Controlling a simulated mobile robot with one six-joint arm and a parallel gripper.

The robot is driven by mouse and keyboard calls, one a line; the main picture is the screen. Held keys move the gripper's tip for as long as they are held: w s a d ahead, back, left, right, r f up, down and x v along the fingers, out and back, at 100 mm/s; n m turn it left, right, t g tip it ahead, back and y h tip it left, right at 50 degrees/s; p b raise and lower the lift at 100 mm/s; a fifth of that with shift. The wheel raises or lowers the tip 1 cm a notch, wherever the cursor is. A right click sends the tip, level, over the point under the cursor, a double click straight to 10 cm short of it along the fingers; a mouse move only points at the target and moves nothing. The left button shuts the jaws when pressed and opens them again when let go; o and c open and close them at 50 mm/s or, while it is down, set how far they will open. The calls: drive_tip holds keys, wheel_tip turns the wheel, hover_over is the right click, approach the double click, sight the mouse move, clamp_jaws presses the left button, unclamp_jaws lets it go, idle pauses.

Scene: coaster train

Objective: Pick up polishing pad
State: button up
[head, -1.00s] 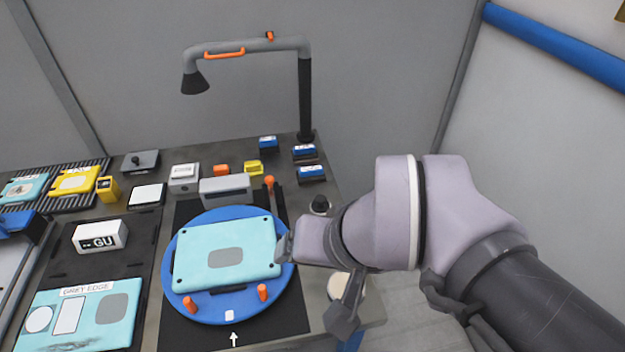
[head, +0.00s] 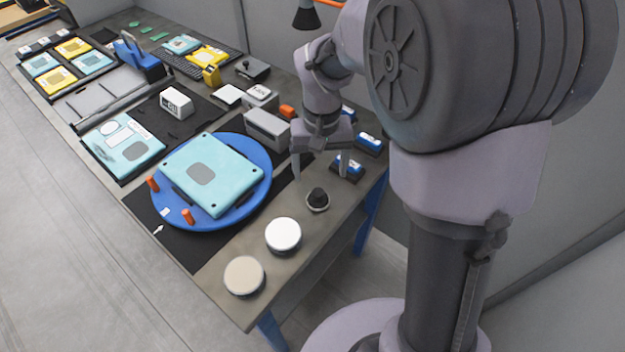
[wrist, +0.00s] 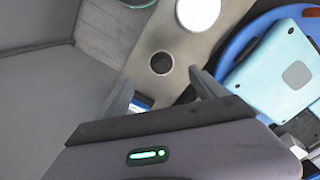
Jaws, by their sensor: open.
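A small round piece with a black knob (head: 318,197) stands on the bench beside the blue turntable. A white-topped round disc (head: 283,235) and a beige-topped one (head: 244,275) sit nearer the bench's front corner. No label shows which of these is the polishing pad. My gripper (head: 320,172) points down, open and empty, just behind and above the knobbed piece. In the wrist view the knobbed piece (wrist: 161,63) lies ahead of the gap between my fingers (wrist: 160,92), apart from both. The white disc (wrist: 197,12) is farther off at the top edge.
The blue turntable (head: 258,195) with a light-blue panel (head: 225,170) stands left of the knobbed piece. Blue-topped blocks (head: 347,167) and a grey box (head: 267,127) are close to my gripper. Orange pegs (head: 188,216) stand on the turntable. Bare bench surrounds the discs.

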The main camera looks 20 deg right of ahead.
sight(318, 192)
wheel_tip(318, 192, down, 6)
drive_tip(key=shift+r+b, duration=0.15)
drive_tip(key=shift+b, duration=0.75)
drive_tip(key=f+b, duration=0.2)
drive_tip(key=f, duration=0.1)
drive_tip(key=f+b, duration=0.1)
drive_tip(key=f, duration=0.1)
drive_tip(key=shift+w+f, duration=0.25)
drive_tip(key=shift+w, duration=0.15)
drive_tip(key=shift+r, duration=0.2)
drive_tip(key=shift+c, duration=0.7)
drive_tip(key=c, duration=1.5)
drive_tip(key=shift+o, duration=0.2)
wheel_tip(318, 192, up, 10)
drive_tip(key=p, duration=0.5)
drive_tip(key=o, duration=0.9)
drive_tip(key=shift+c, duration=0.2)
drive_tip(key=c, duration=0.5)
